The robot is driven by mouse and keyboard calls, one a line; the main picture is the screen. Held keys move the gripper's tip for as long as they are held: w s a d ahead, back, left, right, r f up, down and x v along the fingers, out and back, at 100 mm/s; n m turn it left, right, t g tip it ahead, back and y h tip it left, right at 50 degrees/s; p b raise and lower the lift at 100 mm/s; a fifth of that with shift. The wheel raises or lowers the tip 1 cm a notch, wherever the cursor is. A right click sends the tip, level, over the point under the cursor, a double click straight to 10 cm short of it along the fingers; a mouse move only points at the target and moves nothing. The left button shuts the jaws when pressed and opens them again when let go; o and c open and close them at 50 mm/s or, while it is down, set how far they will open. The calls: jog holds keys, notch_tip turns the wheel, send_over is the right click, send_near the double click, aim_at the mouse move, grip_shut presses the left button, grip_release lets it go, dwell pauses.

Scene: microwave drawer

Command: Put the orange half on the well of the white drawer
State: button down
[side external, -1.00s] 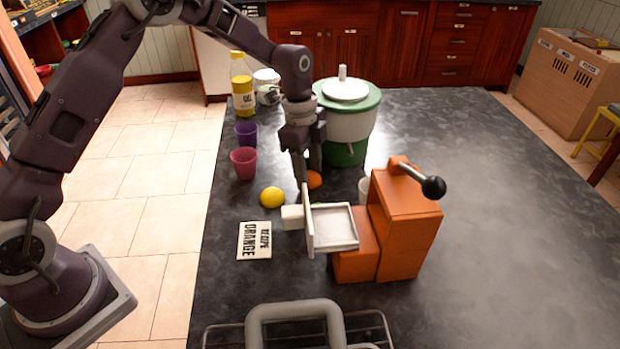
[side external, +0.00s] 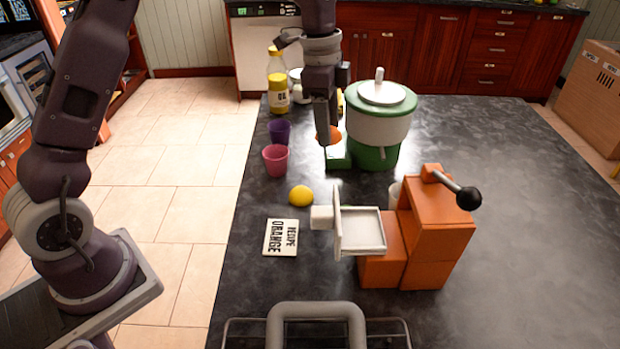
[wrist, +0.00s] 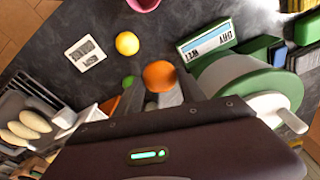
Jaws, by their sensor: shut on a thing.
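The orange half (side external: 334,135) is between the fingers of my gripper (side external: 327,138), held above the counter left of the green-and-white juicer. In the wrist view the orange half (wrist: 159,76) sits at the fingertips of my gripper (wrist: 163,90), which is shut on it. The white drawer (side external: 383,214) is pulled out to the left of the orange press (side external: 432,232), with its shallow well facing up and looking empty. Its white front panel and knob face left. My gripper is behind the drawer in the side view, apart from it and higher.
A yellow lemon half (side external: 300,196) and a recipe card (side external: 281,237) lie left of the drawer. Purple (side external: 279,131) and pink (side external: 275,159) cups stand behind them. The juicer (side external: 380,130) stands close to my gripper. A green fruit (wrist: 128,80) shows in the wrist view.

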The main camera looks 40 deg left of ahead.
jog(key=s+a+r+n, duration=0.3)
jog(key=s+a+n, duration=0.25)
jog(key=n, duration=0.25)
jog(key=s+d+r+m, duration=0.3)
jog(key=d+m, duration=0.1)
jog(key=d, duration=0.7)
jog(key=s+d+r+m, duration=0.3)
jog(key=d, duration=0.9)
send_over(361, 230)
jog(key=f, duration=0.9)
jog(key=shift+s+a+f, duration=0.1)
jog(key=shift+s+a, duration=0.05)
jog(key=shift+a, duration=0.05)
jog(key=shift+f, duration=0.4)
jog(key=shift+f, duration=0.15)
jog(key=shift+f, duration=0.35)
